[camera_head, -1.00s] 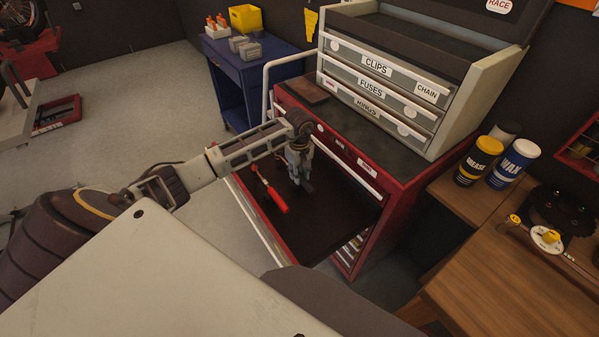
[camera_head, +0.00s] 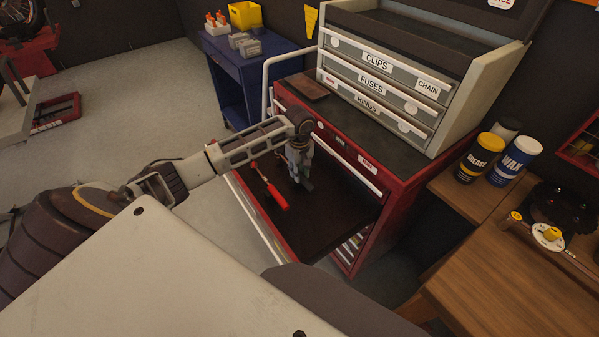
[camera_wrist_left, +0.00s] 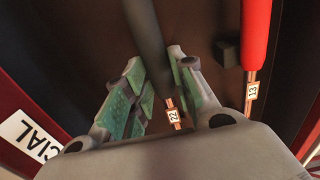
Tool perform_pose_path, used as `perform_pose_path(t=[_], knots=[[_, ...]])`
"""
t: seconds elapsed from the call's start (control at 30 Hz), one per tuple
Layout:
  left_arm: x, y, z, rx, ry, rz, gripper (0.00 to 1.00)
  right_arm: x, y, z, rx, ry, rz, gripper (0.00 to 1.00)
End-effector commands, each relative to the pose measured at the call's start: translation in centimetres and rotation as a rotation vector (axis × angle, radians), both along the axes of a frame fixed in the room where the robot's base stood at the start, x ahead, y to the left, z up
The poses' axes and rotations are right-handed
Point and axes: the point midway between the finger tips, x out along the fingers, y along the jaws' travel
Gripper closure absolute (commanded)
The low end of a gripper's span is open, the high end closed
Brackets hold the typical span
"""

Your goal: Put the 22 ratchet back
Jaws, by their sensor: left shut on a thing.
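My left gripper (camera_head: 302,175) is low over the dark floor of an open red drawer (camera_head: 335,226). In the left wrist view its green-padded fingers (camera_wrist_left: 155,70) are shut on the 22 ratchet (camera_wrist_left: 149,45), which has a dark handle and a tag reading 22. Its far end runs out of the picture, and I cannot tell whether it touches the drawer floor. A red-handled tool (camera_head: 275,195) lies in the drawer to the left of the gripper. In the wrist view this tool (camera_wrist_left: 256,35) is at the right, with a tag reading 13. My right gripper is not in view.
A grey chest (camera_head: 385,85) with labelled drawers stands on the red cabinet. A wooden bench (camera_head: 480,260) with grease (camera_head: 480,158) and wax (camera_head: 515,162) cans is at the right. A blue cart (camera_head: 255,80) stands behind. The drawer's front half is clear.

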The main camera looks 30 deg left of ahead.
Motion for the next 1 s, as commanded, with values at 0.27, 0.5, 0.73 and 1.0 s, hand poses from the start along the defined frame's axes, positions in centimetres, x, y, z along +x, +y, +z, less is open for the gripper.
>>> perform_pose_path(t=[0.27, 0.5, 0.73, 1.0], knots=[[0.04, -0.02, 0.11, 0.000, -0.002, 0.000, 1.00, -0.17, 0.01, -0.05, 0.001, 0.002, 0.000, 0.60], [0.03, 0.00, 0.00, 0.001, -0.001, 0.000, 1.00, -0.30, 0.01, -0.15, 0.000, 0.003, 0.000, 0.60], [0.04, 0.01, -0.21, 0.001, -0.001, 0.000, 1.00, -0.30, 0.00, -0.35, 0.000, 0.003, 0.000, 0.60], [0.04, 0.00, -0.44, 0.000, -0.002, 0.000, 1.00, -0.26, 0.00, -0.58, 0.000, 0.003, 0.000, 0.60]])
